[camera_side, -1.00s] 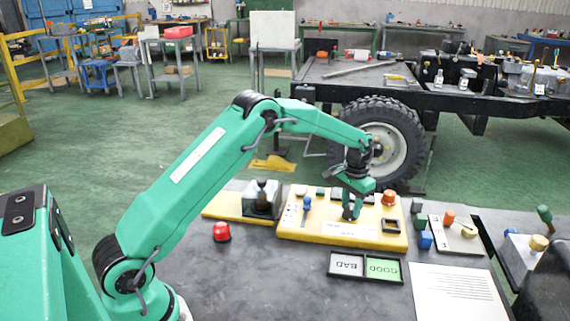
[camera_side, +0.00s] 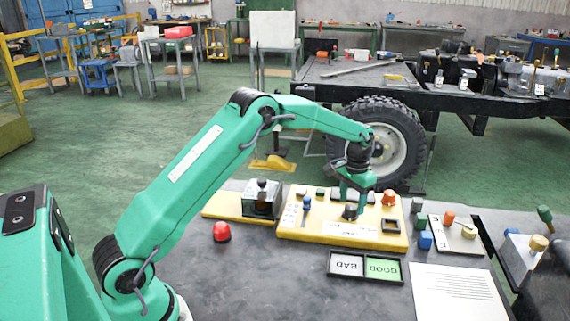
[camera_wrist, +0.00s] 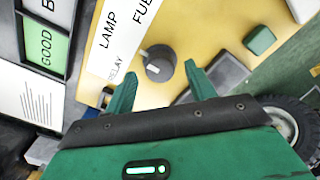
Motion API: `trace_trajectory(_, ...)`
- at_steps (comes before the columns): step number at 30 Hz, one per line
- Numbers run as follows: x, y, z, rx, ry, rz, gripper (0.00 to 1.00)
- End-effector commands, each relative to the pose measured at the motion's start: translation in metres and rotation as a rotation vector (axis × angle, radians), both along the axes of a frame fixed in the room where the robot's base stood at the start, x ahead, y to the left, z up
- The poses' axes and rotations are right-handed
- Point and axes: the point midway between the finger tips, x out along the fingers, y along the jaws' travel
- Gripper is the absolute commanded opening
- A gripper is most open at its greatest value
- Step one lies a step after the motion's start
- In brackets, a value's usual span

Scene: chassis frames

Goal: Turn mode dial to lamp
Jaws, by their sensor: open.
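The mode dial (camera_wrist: 159,65) is a round dark grey knob with a pale mark, on a yellow panel (camera_side: 320,232). A white label strip (camera_wrist: 122,38) beside it reads LAMP, RELAY and the start of a third word, "FU". I cannot tell which label the mark points to. In the side view the dial (camera_side: 350,212) sits directly below my gripper. My gripper (camera_wrist: 159,68) is open, with its green fingers on either side of the dial in the wrist view. The fingers appear above or beside the dial; I see no clear contact.
A blue-topped lever (camera_side: 307,203) stands left of the dial, and an orange-red knob (camera_side: 389,197) is to the right. A GOOD/BAD tray (camera_side: 365,281) lies in front. A red button (camera_side: 221,232) stands on the grey bench, with clear surface around it.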

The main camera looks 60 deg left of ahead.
Motion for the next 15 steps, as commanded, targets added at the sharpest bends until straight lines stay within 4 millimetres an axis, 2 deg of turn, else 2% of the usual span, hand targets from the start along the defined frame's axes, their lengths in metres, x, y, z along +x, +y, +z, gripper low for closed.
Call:
trace_trajectory(9, 0.0, 0.0, 0.042, 0.0, -0.002, 0.0, 0.55)
trace_trajectory(15, 0.0, 0.0, 0.058, 0.0, -0.002, 0.0, 0.55)
